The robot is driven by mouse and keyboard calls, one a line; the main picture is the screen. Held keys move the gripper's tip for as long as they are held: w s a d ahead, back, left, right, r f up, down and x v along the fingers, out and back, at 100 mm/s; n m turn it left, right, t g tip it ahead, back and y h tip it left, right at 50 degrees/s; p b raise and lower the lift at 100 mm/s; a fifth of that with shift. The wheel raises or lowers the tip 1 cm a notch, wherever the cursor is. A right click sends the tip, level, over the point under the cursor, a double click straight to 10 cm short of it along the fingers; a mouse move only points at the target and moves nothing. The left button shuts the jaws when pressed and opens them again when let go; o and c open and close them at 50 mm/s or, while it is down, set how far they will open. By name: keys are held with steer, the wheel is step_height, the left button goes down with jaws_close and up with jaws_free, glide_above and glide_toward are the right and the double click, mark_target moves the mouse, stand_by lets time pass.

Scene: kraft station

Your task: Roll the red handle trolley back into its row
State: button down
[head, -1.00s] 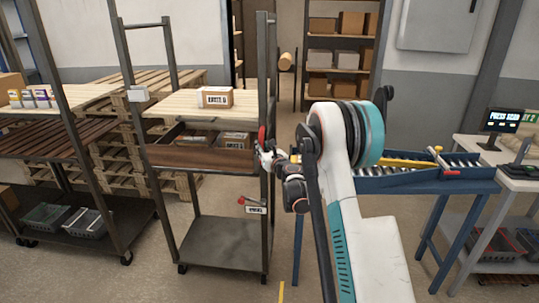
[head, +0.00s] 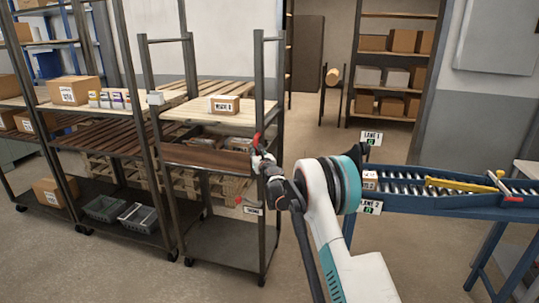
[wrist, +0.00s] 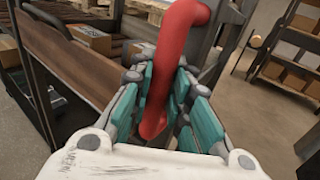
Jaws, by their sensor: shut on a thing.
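The trolley (head: 208,249) is a dark metal frame on castors with a pale wooden top shelf, a brown middle shelf and a dark bottom deck. Its red handle (head: 257,139) is on the right upright. My gripper (head: 262,160) is at that handle. In the wrist view my gripper (wrist: 160,110) has its teal finger pads on both sides of the red handle (wrist: 168,70), shut on it. A labelled cardboard box (head: 224,104) sits on the top shelf. The trolley stands close to the right end of a neighbouring rack.
A similar rack (head: 112,139) with boxes and grey bins stands left of the trolley. Stacked pallets (head: 212,88) are behind it. A blue roller conveyor (head: 432,203) with lane signs is at the right. Open floor (head: 320,118) lies between, towards a doorway with shelves.

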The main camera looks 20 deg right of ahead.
steer(key=w+a, duration=0.2)
steer(key=a, duration=0.1)
steer(key=w+a, duration=0.1)
steer(key=a, duration=0.1)
stand_by(0.3)
steer(key=c, duration=1.8)
jaws_free()
steer(key=shift+a, duration=0.1)
steer(key=o, duration=0.3)
steer(key=shift+a, duration=0.15)
steer(key=shift+d, duration=0.2)
steer(key=s, duration=1.2)
steer(key=shift+f, duration=0.1)
